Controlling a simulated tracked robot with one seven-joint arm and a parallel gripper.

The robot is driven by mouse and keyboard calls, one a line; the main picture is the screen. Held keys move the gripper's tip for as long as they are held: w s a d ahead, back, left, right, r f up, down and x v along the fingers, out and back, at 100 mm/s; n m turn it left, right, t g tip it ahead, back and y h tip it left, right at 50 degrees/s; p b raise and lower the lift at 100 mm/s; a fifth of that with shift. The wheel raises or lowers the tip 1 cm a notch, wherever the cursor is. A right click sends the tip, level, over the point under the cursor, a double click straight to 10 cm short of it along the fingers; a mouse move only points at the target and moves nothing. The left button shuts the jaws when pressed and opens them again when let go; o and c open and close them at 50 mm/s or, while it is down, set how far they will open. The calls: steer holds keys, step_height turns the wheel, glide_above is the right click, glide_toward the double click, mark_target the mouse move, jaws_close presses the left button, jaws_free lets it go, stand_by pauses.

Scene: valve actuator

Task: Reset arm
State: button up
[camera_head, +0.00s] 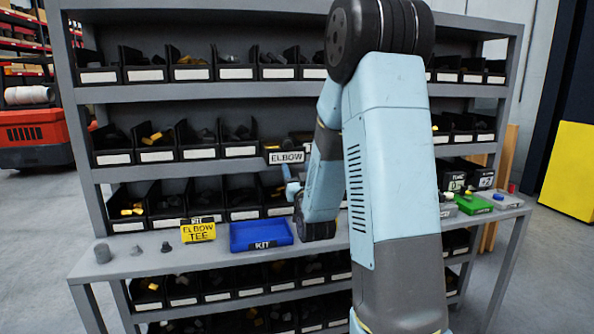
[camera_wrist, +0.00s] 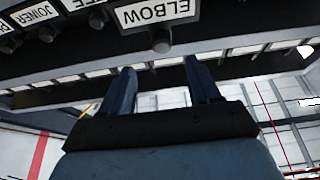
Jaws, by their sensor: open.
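My arm fills the middle and right of the head view, in front of the shelf. My gripper (camera_wrist: 160,90) shows in the wrist view with its two dark blue fingers apart and nothing between them. In that view a bin labelled ELBOW (camera_wrist: 157,14) is just beyond the fingertips, with a round dark knob or fitting under the label. The same ELBOW label (camera_head: 286,157) shows in the head view on the middle shelf.
A grey shelf rack (camera_head: 68,115) holds rows of black bins. A yellow block (camera_head: 570,170) stands at the right.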

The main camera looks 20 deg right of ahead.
stand_by(0.3)
steer(key=s+a+r+n+g+y, duration=0.1)
steer(key=s+a+r+g+y, duration=0.2)
steer(key=s+a+g, duration=0.55)
steer(key=s+g, duration=0.3)
steer(key=s, duration=0.9)
steer(key=s+a+f+n+g, duration=0.1)
steer(key=s+g, duration=0.4)
steer(key=s, duration=0.8)
steer(key=shift+s+a+y, duration=0.35)
steer(key=shift+a+y, duration=0.05)
steer(key=shift+a, duration=0.35)
steer(key=shift+c, duration=0.4)
